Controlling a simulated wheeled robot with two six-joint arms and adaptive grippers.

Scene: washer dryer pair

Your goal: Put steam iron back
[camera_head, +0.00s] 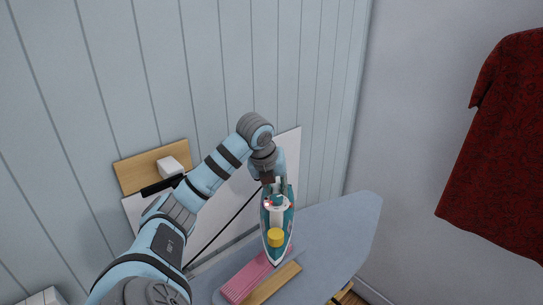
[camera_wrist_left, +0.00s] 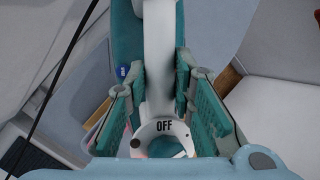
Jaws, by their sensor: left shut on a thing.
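The teal and white steam iron (camera_head: 277,215) is in the middle of the head view, over the ironing board (camera_head: 340,232). It has a yellow part on top and a small red spot near its handle. My left gripper (camera_head: 272,183) is shut on the iron's white handle. In the left wrist view, the teal finger pads of the gripper (camera_wrist_left: 160,88) are on either side of the handle of the iron (camera_wrist_left: 158,35), near a ring marked "OFF". I cannot tell whether the iron touches what is below it. My right gripper is not in view.
A pink folded cloth (camera_head: 246,281) and a wooden strip (camera_head: 272,284) lie by the iron's lower end. A dark cord (camera_head: 225,226) runs down left. A wooden panel (camera_head: 137,173) with a white block is by the panelled wall. A red garment (camera_head: 503,150) hangs right.

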